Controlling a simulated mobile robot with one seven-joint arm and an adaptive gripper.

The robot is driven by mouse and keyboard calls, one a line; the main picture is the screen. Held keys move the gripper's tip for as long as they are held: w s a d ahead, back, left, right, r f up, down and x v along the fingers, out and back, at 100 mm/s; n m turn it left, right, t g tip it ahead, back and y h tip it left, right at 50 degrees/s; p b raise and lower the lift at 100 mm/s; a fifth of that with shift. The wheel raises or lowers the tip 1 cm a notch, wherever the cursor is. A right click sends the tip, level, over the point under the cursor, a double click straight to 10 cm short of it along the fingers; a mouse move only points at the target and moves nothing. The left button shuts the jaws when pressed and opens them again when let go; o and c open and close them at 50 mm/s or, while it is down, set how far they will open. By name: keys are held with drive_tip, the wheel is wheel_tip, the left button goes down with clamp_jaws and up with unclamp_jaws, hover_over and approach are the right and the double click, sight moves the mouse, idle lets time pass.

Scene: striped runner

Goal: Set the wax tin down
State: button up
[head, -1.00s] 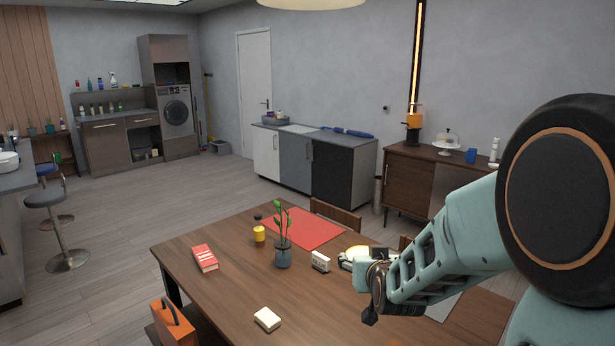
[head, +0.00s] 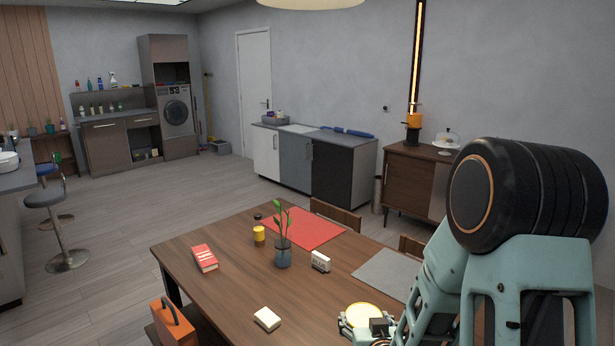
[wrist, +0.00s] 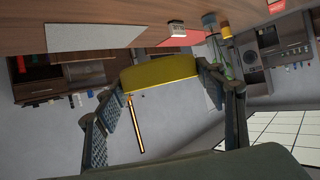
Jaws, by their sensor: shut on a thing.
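The wax tin is a round yellow tin (head: 363,315) with a pale top in the head view, at the near right part of the table. In the wrist view the yellow tin (wrist: 158,76) is pinched between the two fingers. My gripper (wrist: 165,82) is shut on it; the gripper also shows in the head view (head: 366,325), partly behind my arm. The wooden table (head: 225,285) shows close by in both views. I cannot tell whether the tin touches it or hangs just above.
A grey mat (head: 388,271) and a small white clock-like block (head: 321,261) are beyond the tin. A plant in a glass (head: 283,252), a yellow jar (head: 259,235), a red mat (head: 305,226), a red book (head: 204,258) and a white block (head: 267,319) are farther left.

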wheel_tip(320, 180, down, 6)
drive_tip(key=s, duration=0.2)
drive_tip(key=shift+d+f, duration=0.15)
drive_tip(key=shift+f, duration=0.1)
